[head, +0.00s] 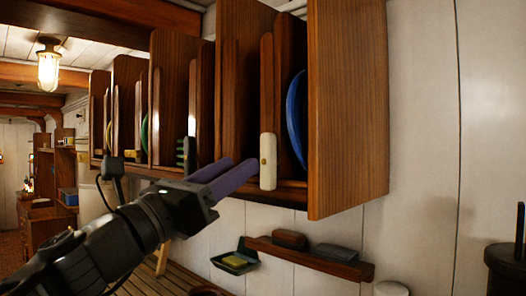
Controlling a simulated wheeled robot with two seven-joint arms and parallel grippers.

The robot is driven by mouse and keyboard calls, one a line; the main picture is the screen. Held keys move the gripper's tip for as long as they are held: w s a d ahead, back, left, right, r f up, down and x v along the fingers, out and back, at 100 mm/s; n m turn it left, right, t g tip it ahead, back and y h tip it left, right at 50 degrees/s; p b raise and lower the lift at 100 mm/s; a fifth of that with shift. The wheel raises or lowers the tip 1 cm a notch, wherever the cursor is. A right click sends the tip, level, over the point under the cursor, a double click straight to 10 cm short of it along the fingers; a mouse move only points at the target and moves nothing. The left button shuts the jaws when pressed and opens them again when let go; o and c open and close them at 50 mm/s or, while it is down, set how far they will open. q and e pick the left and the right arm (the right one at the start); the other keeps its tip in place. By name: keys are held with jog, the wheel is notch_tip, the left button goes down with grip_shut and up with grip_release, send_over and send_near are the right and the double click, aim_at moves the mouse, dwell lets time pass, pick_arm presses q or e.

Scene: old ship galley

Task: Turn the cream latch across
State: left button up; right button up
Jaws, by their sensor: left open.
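The cream latch (268,161) stands upright on the lower front of the wooden plate rack (346,110), with a small round pivot at its middle. It lies in front of the lower end of a wooden upright, left of a blue plate (297,112) standing in its slot. My left gripper (243,163) has purple fingers pointing up and right, with the tips just left of the latch. Its jaws are open with nothing held between them. I cannot tell whether a fingertip touches the latch. My right gripper is not in view.
A dark green latch (188,154) sits further left on the rack. Below are a wall shelf (308,258) with two blocks and a green dish (234,261) holding a yellow block. A dark pot (507,262) stands lower right. The white wall right of the rack is clear.

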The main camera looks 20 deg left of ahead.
aim_at(264, 150)
pick_arm(q)
jog(key=p+x, duration=0.2)
jog(key=x, duration=0.6)
jog(key=shift+f+p, duration=0.1)
jog(key=shift+p, duration=0.25)
jog(key=shift+c, duration=0.4)
grip_shut()
